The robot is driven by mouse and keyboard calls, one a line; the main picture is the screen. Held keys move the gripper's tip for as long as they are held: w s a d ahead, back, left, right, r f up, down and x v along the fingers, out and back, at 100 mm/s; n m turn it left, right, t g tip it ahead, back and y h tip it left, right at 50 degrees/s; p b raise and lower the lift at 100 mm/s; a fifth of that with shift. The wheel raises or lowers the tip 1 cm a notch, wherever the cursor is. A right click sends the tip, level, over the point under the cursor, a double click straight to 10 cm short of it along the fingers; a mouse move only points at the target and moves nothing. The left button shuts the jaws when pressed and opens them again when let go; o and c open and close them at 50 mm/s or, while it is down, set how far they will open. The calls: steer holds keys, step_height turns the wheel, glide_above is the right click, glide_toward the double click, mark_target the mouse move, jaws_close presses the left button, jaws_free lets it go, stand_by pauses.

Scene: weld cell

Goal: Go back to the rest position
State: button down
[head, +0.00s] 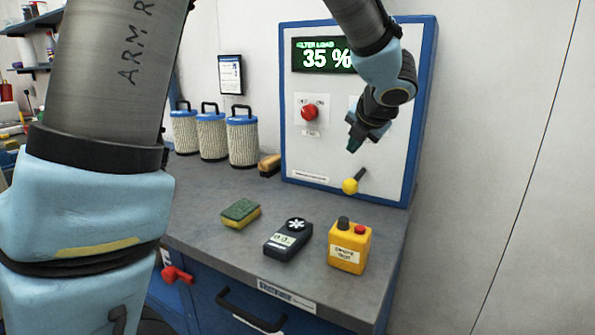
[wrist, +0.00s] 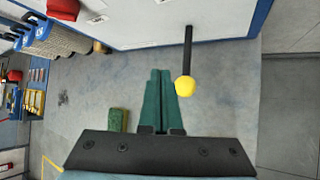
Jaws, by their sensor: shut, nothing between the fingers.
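My gripper (head: 354,146) is in front of the blue-framed panel, to the right of the red knob, with its fingers pointing down. In the wrist view my gripper (wrist: 160,72) shows its two green fingers together, with nothing between them. Just below it in the head view is a lever with a yellow ball (head: 350,186) on a black rod, sticking out of the panel. In the wrist view the yellow ball (wrist: 185,86) appears just right of the fingertips. I cannot tell the exact gap between them.
The panel (head: 425,110) has a display reading 35 % and a red knob (head: 309,112). On the grey bench are a sponge (head: 240,213), a dark handheld meter (head: 288,240), a yellow button box (head: 349,249), a brush (head: 269,165) and several filter cartridges (head: 243,140).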

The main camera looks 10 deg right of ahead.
steer(key=w+a+f+m+h, duration=0.1)
steer(key=w+a+f+m, duration=0.15)
steer(key=a+m, duration=0.45)
steer(key=w+a+f+m+h, duration=0.1)
steer(key=w+a+m, duration=0.3)
steer(key=a+m, duration=0.3)
steer(key=s+a+f+m+g+y, duration=0.1)
steer(key=s+a+f+m+g, duration=0.1)
steer(key=a, duration=0.5)
steer(key=s+a+f+m+g+y, duration=0.1)
steer(key=s+a+f+m+g, duration=0.2)
steer(key=s+a+f+m, duration=0.2)
steer(key=s+a+f+m+g+y, duration=0.1)
steer(key=s+a+f+m+g, duration=0.1)
steer(key=s+a+m, duration=0.3)
steer(key=s+a+f, duration=0.1)
steer(key=s+a, duration=0.3)
steer(key=a, duration=0.1)
steer(key=shift+s+a+f+m+g, duration=0.15)
steer(key=shift+f+m+g, duration=0.15)
steer(key=shift+m, duration=0.1)
stand_by(0.7)
